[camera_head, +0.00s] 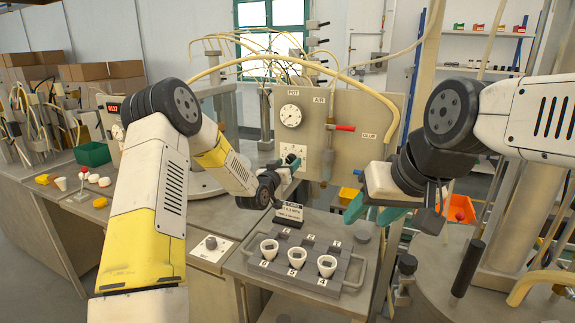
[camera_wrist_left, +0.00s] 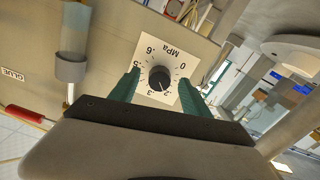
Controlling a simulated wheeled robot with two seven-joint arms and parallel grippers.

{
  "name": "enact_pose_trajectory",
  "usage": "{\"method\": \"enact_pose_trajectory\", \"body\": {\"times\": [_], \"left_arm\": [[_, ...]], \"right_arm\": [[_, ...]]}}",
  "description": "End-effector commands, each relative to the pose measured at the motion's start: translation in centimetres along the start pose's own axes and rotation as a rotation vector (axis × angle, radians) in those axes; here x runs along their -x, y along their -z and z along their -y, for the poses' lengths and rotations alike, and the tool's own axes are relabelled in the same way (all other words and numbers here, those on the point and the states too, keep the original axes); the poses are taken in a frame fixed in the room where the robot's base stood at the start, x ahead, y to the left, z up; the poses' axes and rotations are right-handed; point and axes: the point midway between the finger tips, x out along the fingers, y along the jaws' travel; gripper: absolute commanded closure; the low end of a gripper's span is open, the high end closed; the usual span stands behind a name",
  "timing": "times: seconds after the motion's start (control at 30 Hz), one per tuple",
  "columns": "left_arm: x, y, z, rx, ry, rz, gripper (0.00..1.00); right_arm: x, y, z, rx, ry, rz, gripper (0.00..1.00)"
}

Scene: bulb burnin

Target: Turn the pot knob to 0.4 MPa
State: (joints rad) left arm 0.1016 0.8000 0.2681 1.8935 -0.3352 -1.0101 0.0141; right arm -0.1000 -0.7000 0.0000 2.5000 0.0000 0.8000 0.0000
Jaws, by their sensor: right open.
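The pot knob (camera_wrist_left: 160,78) is a round black knob on a white square MPa dial plate (camera_wrist_left: 178,52), seen upside down in the left wrist view. Its light mark seems to point near .2. In the head view the dial plate (camera_head: 299,151) sits on the panel below the round POT gauge (camera_head: 291,115); my left gripper partly covers it. My left gripper (camera_head: 288,165) is at the plate. Its teal fingers (camera_wrist_left: 158,88) stand on either side of the knob with gaps, open and empty. My right gripper (camera_head: 374,213) is open and empty, right of the panel.
The beige panel (camera_head: 368,110) also carries a red-handled valve (camera_head: 344,128) and GLUE label. A grey tray (camera_head: 260,281) with several white cups stands below, in front. An orange bin (camera_head: 460,209) is at the right. A green box (camera_head: 92,154) and small parts lie on the left bench.

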Motion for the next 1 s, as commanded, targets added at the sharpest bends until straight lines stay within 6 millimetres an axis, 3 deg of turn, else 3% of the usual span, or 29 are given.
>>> {"method": "enact_pose_trajectory", "body": {"times": [0.03, 0.27, 0.67, 1.0], "left_arm": [[0.01, 0.00, 0.00, 0.000, 0.000, 0.000, 0.54], [0.03, 0.00, 0.00, 0.000, 0.000, 0.000, 0.99], [0.02, -0.02, -0.09, -0.064, -0.002, 0.001, 1.00], [0.02, -0.05, -0.03, -0.318, -0.002, 0.001, 1.00]], "right_arm": [[0.00, 0.00, 0.00, 0.000, 0.000, 0.000, 0.49], [0.00, 0.00, 0.00, 0.000, 0.000, 0.000, 0.49], [0.00, 0.00, 0.00, 0.000, 0.000, 0.000, 0.49], [0.00, 0.00, 0.00, 0.000, 0.000, 0.000, 0.49]]}}
